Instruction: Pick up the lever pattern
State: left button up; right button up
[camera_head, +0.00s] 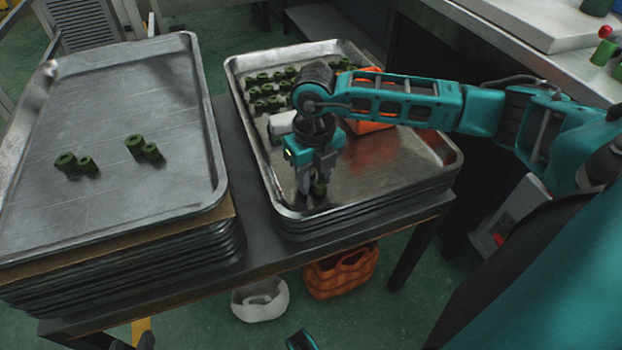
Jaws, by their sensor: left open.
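Dark green wax pieces, short round cylinders, are the only pattern-like things I can make out; I cannot tell which is the lever pattern. Several stand in the far left part of the right metal tray (437,150). One green piece (320,189) is at the fingertips of my right gripper (315,185), low over the near part of that tray. The fingers point down beside or around it; whether they grip it is unclear. My left gripper is not clearly visible; only a small teal part of mine shows at the bottom edge.
The left metal tray (120,100), on a stack, holds two pairs of green pieces (66,161) (135,145). An orange container (372,123) and a whitish item (281,124) sit in the right tray, partly behind my arm. A white bin (260,300) and an orange basket (343,272) are below the table.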

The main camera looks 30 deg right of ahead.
grip_shut()
